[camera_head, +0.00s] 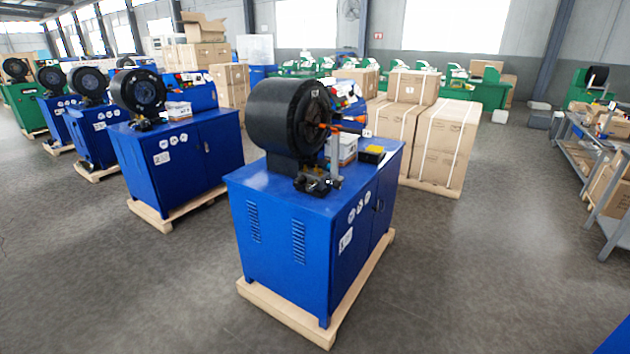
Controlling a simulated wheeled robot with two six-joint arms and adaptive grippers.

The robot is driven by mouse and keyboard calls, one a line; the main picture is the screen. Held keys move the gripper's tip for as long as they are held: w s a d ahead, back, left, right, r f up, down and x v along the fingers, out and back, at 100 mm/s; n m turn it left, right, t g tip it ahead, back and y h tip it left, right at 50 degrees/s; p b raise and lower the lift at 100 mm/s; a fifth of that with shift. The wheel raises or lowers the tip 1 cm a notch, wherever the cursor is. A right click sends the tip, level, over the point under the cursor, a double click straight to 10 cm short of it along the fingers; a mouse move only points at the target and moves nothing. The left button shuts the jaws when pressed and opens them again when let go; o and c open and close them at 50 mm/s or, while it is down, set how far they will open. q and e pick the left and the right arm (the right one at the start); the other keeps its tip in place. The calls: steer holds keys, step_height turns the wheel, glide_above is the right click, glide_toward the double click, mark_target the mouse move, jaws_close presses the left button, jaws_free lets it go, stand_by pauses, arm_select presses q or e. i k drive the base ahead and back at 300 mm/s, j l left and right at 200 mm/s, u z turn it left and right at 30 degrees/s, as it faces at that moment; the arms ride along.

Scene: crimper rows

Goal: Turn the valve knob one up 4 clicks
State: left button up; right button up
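A blue crimper cabinet (285,235) stands nearest, in the middle of the view, with a large black round crimping head (268,115) on top. An orange-tipped part (322,126) sticks out at the right side of the head. Black fittings (312,182) and an upright grey rod (335,158) sit on the cabinet top in front of the head. I cannot make out which part, if any, is the valve knob; it is too small or hidden here. Neither of my grippers is in view.
More blue crimpers (180,155) stand in a row at the left on wooden pallets. Cardboard boxes (435,145) stand behind the near crimper. A grey metal shelf (580,150) is at the far right.

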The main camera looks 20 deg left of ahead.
mark_target(337, 184)
steer(key=u, duration=0.2)
steer(key=i+u, duration=0.35)
steer(key=i+l+u, duration=0.15)
steer(key=u, duration=0.25)
steer(key=i+l+u, duration=0.2)
steer(key=i+u, duration=0.15)
